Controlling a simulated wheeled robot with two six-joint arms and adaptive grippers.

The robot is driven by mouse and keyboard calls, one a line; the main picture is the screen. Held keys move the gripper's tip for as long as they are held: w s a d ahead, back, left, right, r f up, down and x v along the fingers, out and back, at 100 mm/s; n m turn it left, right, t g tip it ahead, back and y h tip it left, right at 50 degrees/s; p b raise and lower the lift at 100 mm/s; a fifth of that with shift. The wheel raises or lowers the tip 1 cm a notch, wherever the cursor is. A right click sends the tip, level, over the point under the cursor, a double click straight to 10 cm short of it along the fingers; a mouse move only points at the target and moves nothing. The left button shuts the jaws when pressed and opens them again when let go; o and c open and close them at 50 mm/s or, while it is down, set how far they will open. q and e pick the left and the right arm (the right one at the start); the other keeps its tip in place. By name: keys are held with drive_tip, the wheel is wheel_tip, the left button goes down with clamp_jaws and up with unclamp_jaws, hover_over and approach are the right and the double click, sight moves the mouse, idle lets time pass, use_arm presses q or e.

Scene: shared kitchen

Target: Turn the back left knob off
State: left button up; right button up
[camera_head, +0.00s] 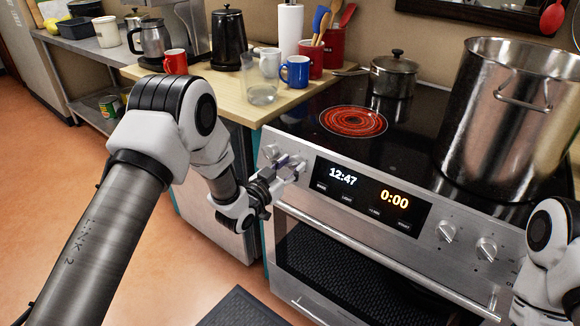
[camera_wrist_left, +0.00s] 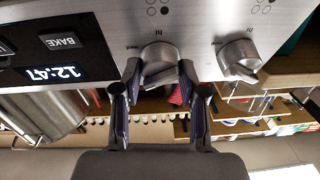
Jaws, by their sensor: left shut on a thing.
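The stove's control panel has two silver knobs to the left of its lit display. My left gripper (camera_wrist_left: 158,75) is at the one nearer the display (camera_head: 290,168), with its fingers on both sides of that knob (camera_wrist_left: 160,57). The other left knob (camera_head: 270,152) is free, and it also shows in the left wrist view (camera_wrist_left: 239,58). A burner (camera_head: 352,121) glows red on the left of the black cooktop. A lidded saucepan (camera_head: 393,77) stands behind it. My right gripper is out of view; only part of that arm shows at the right edge.
A tall steel pot (camera_head: 508,120) stands on the cooktop's right side. Two more knobs (camera_head: 447,231) sit right of the display (camera_head: 370,195). The oven handle (camera_head: 380,262) runs below. The wooden counter (camera_head: 225,98) at left holds a glass, mugs and a kettle.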

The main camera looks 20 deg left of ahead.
use_arm(q)
drive_tip(key=shift+n, duration=0.4)
drive_tip(key=shift+d+n+y, duration=0.1)
drive_tip(key=shift+n+y, duration=0.5)
drive_tip(key=shift+n, duration=0.5)
drive_tip(key=n+y, duration=0.1)
drive_tip(key=n, duration=0.2)
drive_tip(key=shift+p, duration=0.3)
drive_tip(key=n+y+p, duration=0.1)
drive_tip(key=n, duration=0.2)
drive_tip(key=n+g+y, duration=0.1)
drive_tip(key=n, duration=0.3)
drive_tip(key=shift+p, duration=0.4)
drive_tip(key=shift+y, duration=0.3)
drive_tip(key=o, duration=1.1)
